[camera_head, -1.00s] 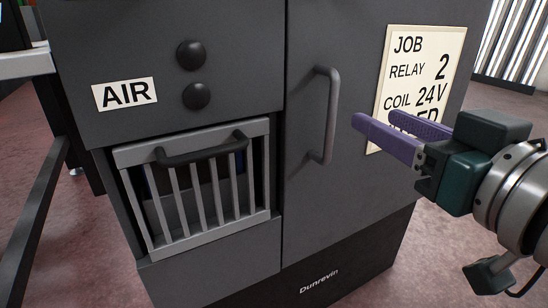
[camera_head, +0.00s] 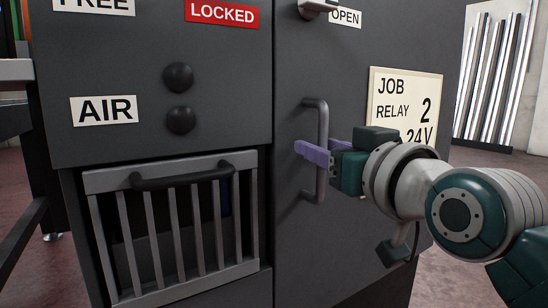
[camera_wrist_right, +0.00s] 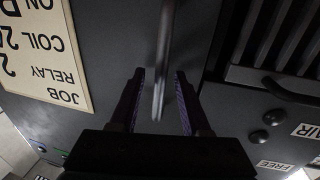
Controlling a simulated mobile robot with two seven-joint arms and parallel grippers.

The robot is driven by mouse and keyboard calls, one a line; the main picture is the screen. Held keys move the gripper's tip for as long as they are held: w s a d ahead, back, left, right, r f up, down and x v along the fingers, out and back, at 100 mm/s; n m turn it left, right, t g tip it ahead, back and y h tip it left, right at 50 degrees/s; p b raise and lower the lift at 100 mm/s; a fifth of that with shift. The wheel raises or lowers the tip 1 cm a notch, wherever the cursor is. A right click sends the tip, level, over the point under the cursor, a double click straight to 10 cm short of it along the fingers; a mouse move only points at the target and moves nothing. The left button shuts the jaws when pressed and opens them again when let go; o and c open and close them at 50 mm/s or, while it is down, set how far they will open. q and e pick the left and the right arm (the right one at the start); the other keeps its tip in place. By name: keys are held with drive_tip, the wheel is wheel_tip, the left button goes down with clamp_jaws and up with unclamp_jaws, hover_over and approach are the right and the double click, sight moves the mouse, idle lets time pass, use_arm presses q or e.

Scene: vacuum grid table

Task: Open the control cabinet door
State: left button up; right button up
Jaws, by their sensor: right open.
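The dark grey control cabinet door (camera_head: 345,250) is the right-hand panel of the cabinet and looks shut along its left seam. Its vertical grey bar handle (camera_head: 322,115) stands on the door's left part, and shows in the right wrist view (camera_wrist_right: 163,50) too. My right gripper (camera_head: 318,152) is at the handle's middle height, open. In the right wrist view its two purple fingers (camera_wrist_right: 160,76) stand on either side of the handle, with gaps visible. My left gripper is out of view.
A grey knob or latch (camera_head: 318,7) sits above the handle beside an OPEN label (camera_head: 345,18). A red LOCKED label (camera_head: 222,13) is to its left. A barred grille with a black handle (camera_head: 180,178) fills the lower left. A job card (camera_head: 400,95) is on the door.

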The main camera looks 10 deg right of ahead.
drive_tip(key=shift+w, duration=0.2)
drive_tip(key=shift+c, duration=0.2)
clamp_jaws()
idle(1.2)
